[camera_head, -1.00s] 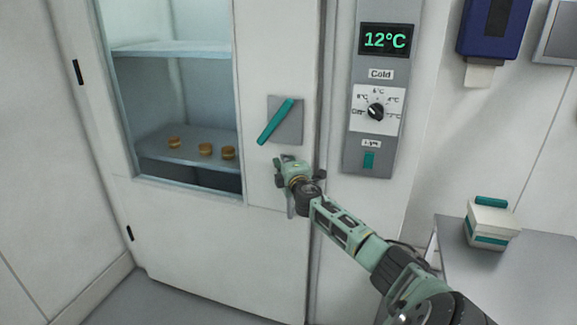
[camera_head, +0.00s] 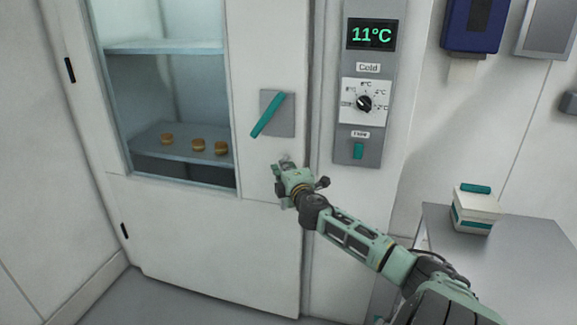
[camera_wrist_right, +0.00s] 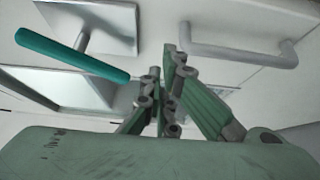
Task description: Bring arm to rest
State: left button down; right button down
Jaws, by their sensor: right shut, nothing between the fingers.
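My right gripper (camera_head: 287,172) is shut and empty in front of the white cabinet door (camera_head: 215,245), just below the teal lever handle (camera_head: 268,115). The lever sits tilted on its grey plate, apart from the gripper. In the right wrist view the gripper fingers (camera_wrist_right: 168,82) are together, with the teal handle (camera_wrist_right: 72,54) to their upper left and a grey bar handle (camera_wrist_right: 232,55) to their upper right. My left gripper is not in view.
Round brown items (camera_head: 198,145) lie on a shelf behind the cabinet window. A control panel (camera_head: 372,90) with a dial reads 11°C. A lidded white box (camera_head: 476,212) stands on a grey table (camera_head: 530,255) at right. A blue dispenser (camera_head: 470,25) hangs on the wall.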

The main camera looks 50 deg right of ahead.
jog(key=v, duration=0.2)
jog(key=shift+s+f, duration=0.1)
jog(key=shift+s, duration=0.35)
jog(key=s+a+f+m+g+y, duration=0.1)
jog(key=s+f+m+g, duration=0.15)
jog(key=f, duration=1.05)
jog(key=s+a+f+m+g+y, duration=0.15)
jog(key=s+f, duration=0.25)
jog(key=f, duration=0.9)
jog(key=s+a+f+g+y, duration=0.1)
jog(key=s+a+f, duration=0.25)
jog(key=f, duration=0.35)
jog(key=s+a+f+m+g, duration=0.1)
jog(key=s+a+f+g, duration=0.1)
jog(key=s+f, duration=0.35)
jog(key=s+a+f+g+y, duration=0.1)
jog(key=s+a+f, duration=0.2)
jog(key=f, duration=0.5)
jog(key=s+a+f+m+g+y, duration=0.1)
jog(key=s+a+f+g, duration=0.1)
jog(key=s+a+f, duration=0.4)
jog(key=s+a+f+m+g+y, duration=0.1)
jog(key=s+a+f, duration=0.6)
jog(key=s+a, duration=0.7)
jog(key=s+a+f+m+g+y, duration=0.2)
jog(key=s+a+f, duration=0.4)
jog(key=s+a, duration=0.4)
jog(key=shift+s+a+f+g+y, duration=0.2)
jog(key=shift+a+g+y, duration=0.3)
jog(key=shift+a+y, duration=0.2)
